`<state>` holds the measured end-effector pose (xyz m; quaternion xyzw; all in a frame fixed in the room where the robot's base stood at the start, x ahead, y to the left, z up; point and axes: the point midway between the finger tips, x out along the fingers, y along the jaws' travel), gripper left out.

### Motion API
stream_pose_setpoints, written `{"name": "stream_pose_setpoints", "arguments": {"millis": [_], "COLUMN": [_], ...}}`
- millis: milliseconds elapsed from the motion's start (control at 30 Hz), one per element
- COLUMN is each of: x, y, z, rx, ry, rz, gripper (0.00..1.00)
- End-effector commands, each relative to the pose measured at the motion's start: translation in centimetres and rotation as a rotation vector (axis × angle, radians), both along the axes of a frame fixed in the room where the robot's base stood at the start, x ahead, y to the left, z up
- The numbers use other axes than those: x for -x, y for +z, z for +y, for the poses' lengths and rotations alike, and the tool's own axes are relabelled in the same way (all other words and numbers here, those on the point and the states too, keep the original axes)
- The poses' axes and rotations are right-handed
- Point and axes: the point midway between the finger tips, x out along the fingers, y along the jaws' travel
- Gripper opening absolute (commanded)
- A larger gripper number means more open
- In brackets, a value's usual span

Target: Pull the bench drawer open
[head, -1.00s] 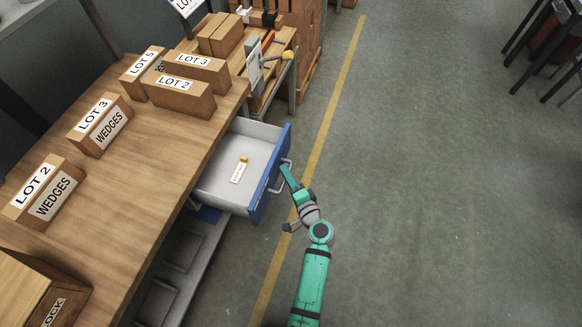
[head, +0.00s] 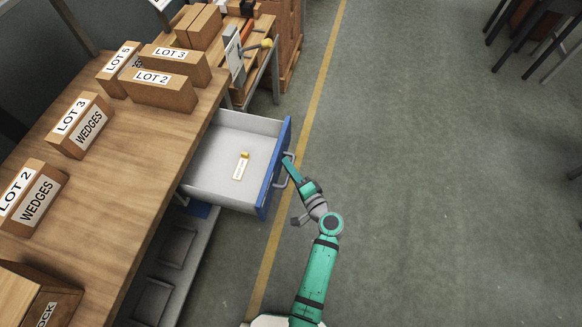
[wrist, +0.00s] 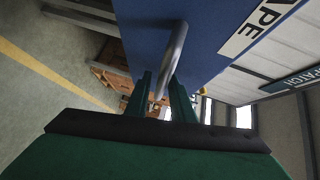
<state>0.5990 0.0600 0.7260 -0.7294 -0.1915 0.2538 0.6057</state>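The bench drawer (head: 228,150) stands well out from under the wooden bench top (head: 150,150). It has grey inner walls and a blue front (head: 275,168). Its metal handle (head: 285,172) is on the outer face of that front. My gripper (head: 288,165) is at the handle. In the wrist view the metal handle bar (wrist: 171,60) passes between my two green fingers (wrist: 160,97), which look closed around it. A small yellow-topped item with a white tag (head: 241,166) lies inside the drawer.
Several labelled cardboard boxes (head: 160,90) stand on the bench top. A side table with tools (head: 250,55) stands beyond the drawer. A yellow floor line (head: 318,110) runs past the drawer front.

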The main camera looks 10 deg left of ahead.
Motion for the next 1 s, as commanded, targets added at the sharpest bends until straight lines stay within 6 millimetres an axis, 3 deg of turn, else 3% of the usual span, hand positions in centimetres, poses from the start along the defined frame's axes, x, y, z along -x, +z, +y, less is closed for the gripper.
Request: {"name": "stream_pose_setpoints", "arguments": {"millis": [467, 1000], "x": [0.7, 7.8], "y": [0.3, 1.4], "z": [-1.0, -6.0], "rx": [0.0, 0.001], "ry": [-0.009, -0.007], "rz": [-0.003, -0.001], "gripper": [0.29, 0.29]}}
